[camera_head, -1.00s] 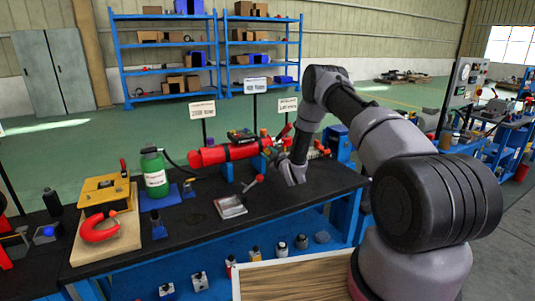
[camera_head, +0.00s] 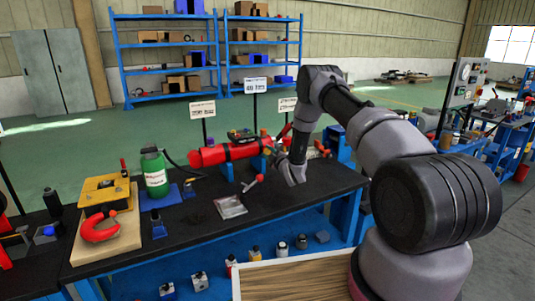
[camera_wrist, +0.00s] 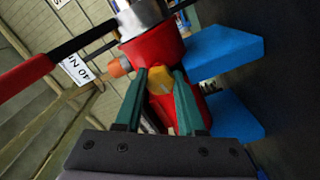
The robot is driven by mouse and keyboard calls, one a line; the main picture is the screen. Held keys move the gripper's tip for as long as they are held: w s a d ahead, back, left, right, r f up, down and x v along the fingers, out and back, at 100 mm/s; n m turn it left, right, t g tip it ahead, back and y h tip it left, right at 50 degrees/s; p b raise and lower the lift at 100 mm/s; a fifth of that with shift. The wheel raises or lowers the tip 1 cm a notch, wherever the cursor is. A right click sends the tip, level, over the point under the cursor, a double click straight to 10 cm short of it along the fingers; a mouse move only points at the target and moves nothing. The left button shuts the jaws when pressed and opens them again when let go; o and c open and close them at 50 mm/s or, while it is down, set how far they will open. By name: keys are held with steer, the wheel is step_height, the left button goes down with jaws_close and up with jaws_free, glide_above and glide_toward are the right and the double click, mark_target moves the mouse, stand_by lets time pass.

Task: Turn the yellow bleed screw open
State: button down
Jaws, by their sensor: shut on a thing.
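The yellow bleed screw (camera_wrist: 160,80) sits on the side of a red cylinder (camera_wrist: 165,52) in the wrist view. My gripper (camera_wrist: 157,82) has its two green fingers on either side of the screw, shut on it. In the head view the red cylinder (camera_head: 228,154) lies across blue supports on the black bench. There my gripper is hidden behind my own wrist at the cylinder's right end, and the screw cannot be made out.
An orange fitting (camera_wrist: 118,67) and a red-handled lever (camera_wrist: 25,75) are close to the gripper in the wrist view. Blue support blocks (camera_wrist: 225,55) stand to the right.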

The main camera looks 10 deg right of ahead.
steer(key=c, duration=0.5)
jaws_free()
steer(key=shift+f+m, duration=0.1)
steer(key=shift+m, duration=0.2)
